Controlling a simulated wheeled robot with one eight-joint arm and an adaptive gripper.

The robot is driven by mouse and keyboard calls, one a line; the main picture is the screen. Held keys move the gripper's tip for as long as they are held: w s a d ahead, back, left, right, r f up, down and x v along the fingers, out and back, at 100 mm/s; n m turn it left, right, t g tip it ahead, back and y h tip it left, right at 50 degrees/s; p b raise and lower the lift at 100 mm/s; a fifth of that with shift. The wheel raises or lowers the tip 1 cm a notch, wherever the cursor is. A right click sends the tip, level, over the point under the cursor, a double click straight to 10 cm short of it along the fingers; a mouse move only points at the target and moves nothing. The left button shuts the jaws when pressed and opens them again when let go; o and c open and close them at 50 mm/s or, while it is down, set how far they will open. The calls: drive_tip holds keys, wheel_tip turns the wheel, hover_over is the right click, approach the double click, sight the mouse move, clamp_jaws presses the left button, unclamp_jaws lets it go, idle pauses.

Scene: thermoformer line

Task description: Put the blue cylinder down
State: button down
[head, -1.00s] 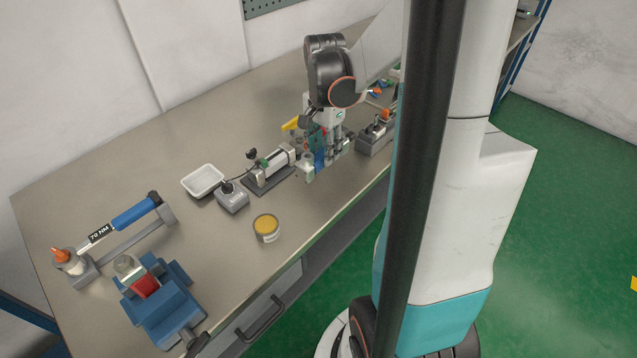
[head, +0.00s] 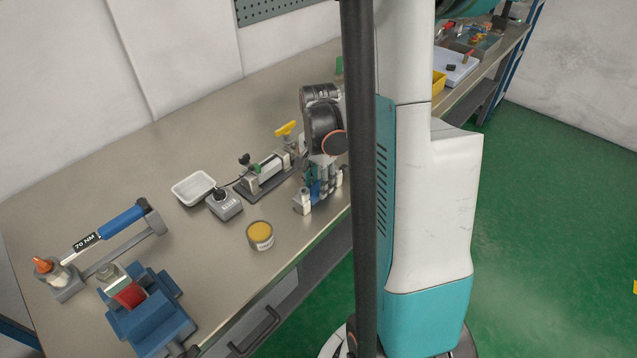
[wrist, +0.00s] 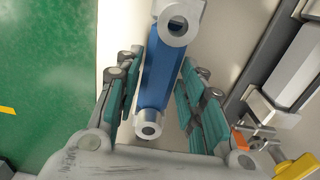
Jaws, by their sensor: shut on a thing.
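The blue cylinder (wrist: 172,62) is a blue body with grey metal end fittings. In the wrist view it runs lengthwise between the green-padded fingers of my gripper (wrist: 163,88). My gripper is shut on it. In the head view my gripper (head: 320,190) points down over the bench near its front edge, right of the clamp fixture. A small part of the blue cylinder (head: 315,189) shows between the fingers there; the rest is hidden. I cannot tell whether its lower end touches the bench.
The bench (head: 200,260) holds a clamp fixture (head: 267,176), a white tray (head: 193,190), a grey box (head: 226,206), a yellow-topped can (head: 260,237), a torque wrench (head: 120,222) and a blue vise (head: 150,315). Bare bench lies around the can. My column hides the bench's right part.

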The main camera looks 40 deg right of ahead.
sight(318, 185)
drive_tip(key=c, duration=1.1)
unclamp_jaws()
drive_tip(key=shift+f, duration=0.1)
drive_tip(key=shift+o, duration=0.2)
wheel_tip(318, 185, up, 12)
drive_tip(key=p, duration=0.3)
drive_tip(key=shift+r+p, duration=0.2)
drive_tip(key=shift+p, duration=0.2)
